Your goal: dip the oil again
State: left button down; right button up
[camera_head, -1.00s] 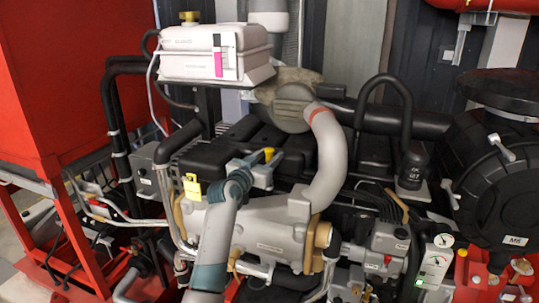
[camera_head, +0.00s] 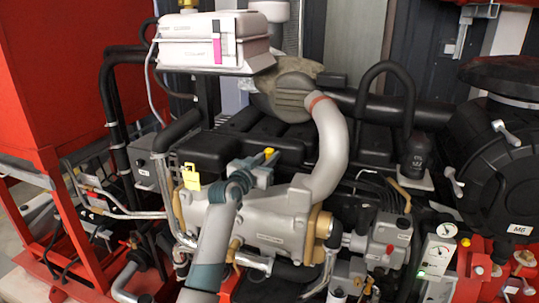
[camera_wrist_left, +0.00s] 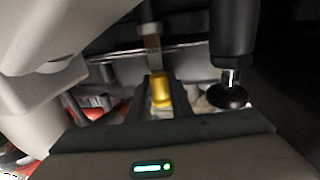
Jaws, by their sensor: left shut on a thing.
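My left gripper (camera_head: 261,172) reaches in from below over the engine, in front of the black engine cover. It is shut on a small yellow handle (camera_head: 269,153), which looks like the oil dipstick's grip. In the left wrist view the yellow handle (camera_wrist_left: 161,90) sits between the two fingers (camera_wrist_left: 160,105). My right gripper is not in view.
A grey manifold (camera_head: 270,222) lies beneath the gripper, with a thick grey pipe (camera_head: 331,150) to the right. A yellow tag (camera_head: 190,178) is to the left. A white box (camera_head: 212,42) stands behind. A black cylinder (camera_wrist_left: 232,40) is close on the right in the wrist view.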

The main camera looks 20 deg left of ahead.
pick_arm(q)
notch_tip(320, 180, down, 5)
jog(key=shift+r+b, duration=0.15)
jog(key=shift+b, duration=0.95)
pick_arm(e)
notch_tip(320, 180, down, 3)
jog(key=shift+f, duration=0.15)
pick_arm(q)
jog(key=shift+f, duration=0.2)
jog(key=c, duration=1.6)
grip_release()
jog(key=shift+s+r, duration=0.1)
jog(key=shift+s+a+b, duration=0.55)
jog(key=shift+s+b, duration=0.2)
jog(key=shift+s, duration=2.05)
jog(key=shift+s+a+b, duration=0.6)
jog(key=shift+s+b, duration=0.15)
jog(key=shift+s, duration=2.1)
jog(key=shift+s+a+b, duration=0.55)
jog(key=shift+s+b, duration=0.2)
jog(key=shift+s, duration=2.05)
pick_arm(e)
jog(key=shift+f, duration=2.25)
